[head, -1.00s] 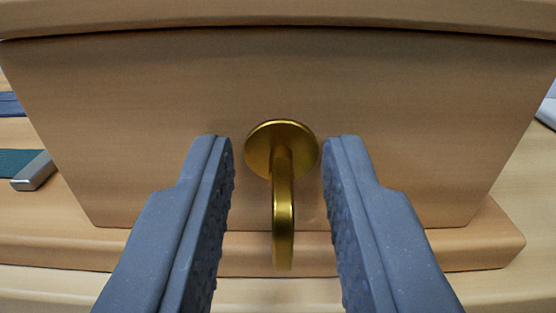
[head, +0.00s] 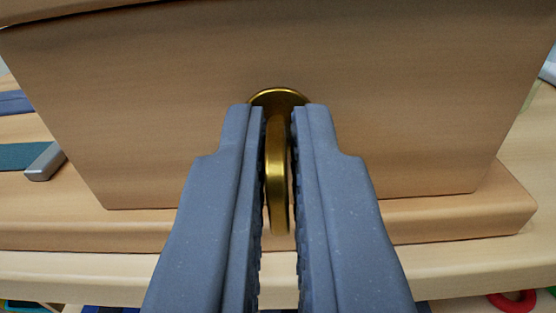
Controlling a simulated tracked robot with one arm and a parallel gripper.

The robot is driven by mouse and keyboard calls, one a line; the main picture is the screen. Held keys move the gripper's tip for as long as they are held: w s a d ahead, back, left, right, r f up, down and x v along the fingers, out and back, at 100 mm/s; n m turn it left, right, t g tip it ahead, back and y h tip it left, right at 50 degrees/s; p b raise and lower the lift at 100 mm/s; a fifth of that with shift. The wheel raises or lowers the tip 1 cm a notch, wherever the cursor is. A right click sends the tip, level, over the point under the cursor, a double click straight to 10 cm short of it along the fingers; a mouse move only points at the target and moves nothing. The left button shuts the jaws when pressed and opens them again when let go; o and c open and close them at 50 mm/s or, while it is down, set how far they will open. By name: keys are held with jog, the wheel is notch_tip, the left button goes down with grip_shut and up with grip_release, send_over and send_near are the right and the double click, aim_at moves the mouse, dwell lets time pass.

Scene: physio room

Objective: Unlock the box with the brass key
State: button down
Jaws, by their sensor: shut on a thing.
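The wooden box (head: 150,110) fills most of the head view, its front face toward me and its lid edge at the top. A round brass plate (head: 278,93) sits on the front face, partly hidden behind my fingertips. The brass key (head: 277,175) sticks out from it toward me, its flat bow standing upright. My gripper (head: 279,115) is shut on the key, with one finger on each side of the bow. The key's inner end is hidden.
The box stands on a wooden base ledge (head: 470,220) on a pale wooden surface (head: 70,268). A dark green strap with a grey metal end (head: 44,161) lies at left. A red ring (head: 512,300) and other coloured items show at the lower edge.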

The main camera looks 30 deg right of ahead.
jog(key=shift+w+a+r+m+b, duration=0.1)
jog(key=shift+r+m+b, duration=0.2)
jog(key=shift+m, duration=0.2)
dwell(1.2)
jog(key=c, duration=1.6)
grip_release()
jog(key=shift+f, duration=0.2)
jog(key=p+v, duration=0.1)
jog(key=v, duration=1.2)
jog(key=shift+s+a+p, duration=0.2)
jog(key=shift+s+p, duration=0.15)
jog(key=shift+f, duration=0.1)
